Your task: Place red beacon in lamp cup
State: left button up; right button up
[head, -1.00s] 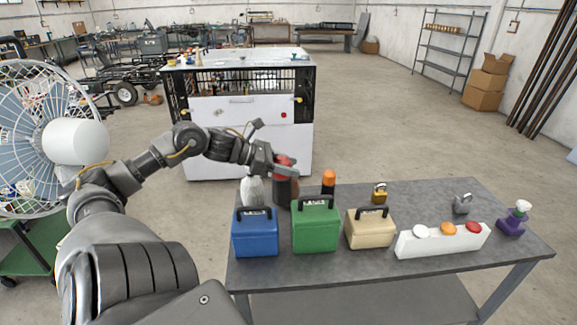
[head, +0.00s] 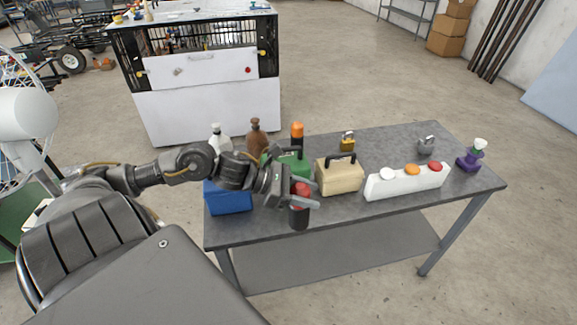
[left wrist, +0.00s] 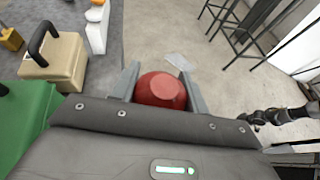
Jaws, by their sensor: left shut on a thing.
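The red beacon (head: 301,189) has a red dome over a dark cylindrical base. My left gripper (head: 303,195) is shut on it and holds it upright near the table's front edge, in front of the green box. In the left wrist view the beacon's red dome (left wrist: 161,91) sits between the two fingers. I cannot tell which thing is the lamp cup. A white block (head: 407,181) with white, orange and red round tops stands to the right. A dark jointed arm, apparently my right one (left wrist: 268,116), shows small in the left wrist view; its finger state is unclear.
On the grey table (head: 350,216) stand a blue box (head: 228,200), green box (head: 293,162) and tan box (head: 340,178). Behind are bottles, an orange-topped cylinder (head: 297,136) and padlocks. The front middle is clear.

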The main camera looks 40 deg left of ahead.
pick_arm(q)
jog(key=d+f+m+g+h, duration=0.1)
jog(key=d+f, duration=0.2)
jog(key=d, duration=0.5)
jog(key=shift+s+d+f, duration=0.2)
jog(key=shift+s+d, duration=0.2)
pick_arm(e)
jog(key=shift+w+a, duration=0.15)
jog(key=shift+w, duration=0.3)
pick_arm(q)
jog(key=shift+a, duration=0.1)
